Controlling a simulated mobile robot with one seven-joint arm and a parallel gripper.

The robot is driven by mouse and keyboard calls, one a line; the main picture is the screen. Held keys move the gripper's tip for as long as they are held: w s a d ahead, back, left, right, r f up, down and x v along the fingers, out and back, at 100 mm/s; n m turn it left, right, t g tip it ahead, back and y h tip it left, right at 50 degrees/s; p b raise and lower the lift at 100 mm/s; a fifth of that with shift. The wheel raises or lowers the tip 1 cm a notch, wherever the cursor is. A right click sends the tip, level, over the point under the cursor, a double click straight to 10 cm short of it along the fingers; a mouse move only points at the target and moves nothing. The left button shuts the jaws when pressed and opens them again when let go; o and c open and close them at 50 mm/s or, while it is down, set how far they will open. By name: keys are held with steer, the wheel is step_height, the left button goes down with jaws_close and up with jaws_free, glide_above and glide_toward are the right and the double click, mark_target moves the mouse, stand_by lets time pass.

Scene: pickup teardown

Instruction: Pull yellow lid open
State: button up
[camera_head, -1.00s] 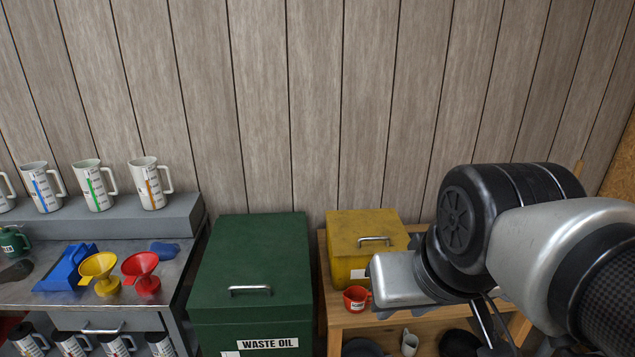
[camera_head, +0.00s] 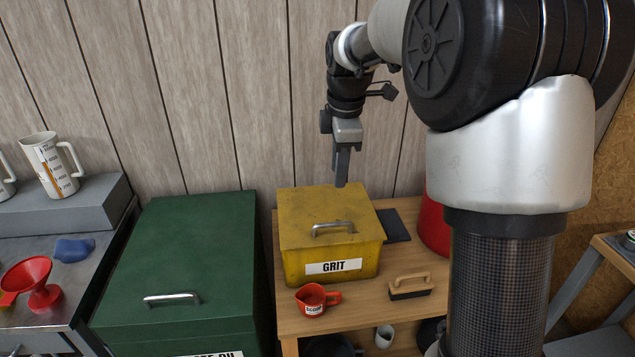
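The yellow lid (camera_head: 300,208) is the top of a yellow box (camera_head: 363,262) labelled GRIT, standing on a wooden table. The lid looks shut and has a metal handle (camera_head: 333,228) near its front edge. My gripper (camera_head: 341,184) points down above the back part of the lid, behind the handle. Its fingers look close together in this view, and nothing shows between them. I cannot tell if there is a gap, or whether the tips touch the lid.
A green bin (camera_head: 200,245) with its own handle stands left of the box. A red measuring cup (camera_head: 314,299) and a brush (camera_head: 410,286) are on the wooden table (camera_head: 354,314) in front. A red container (camera_head: 434,222) is at right, partly behind my arm.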

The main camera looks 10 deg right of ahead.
steer(key=w+f, duration=0.1)
steer(key=b, duration=0.1)
glide_toward(333, 225)
steer(key=shift+n, duration=0.3)
steer(key=x, duration=0.7)
steer(key=shift+w+f, duration=0.15)
steer(key=shift+w, duration=0.15)
jaws_close()
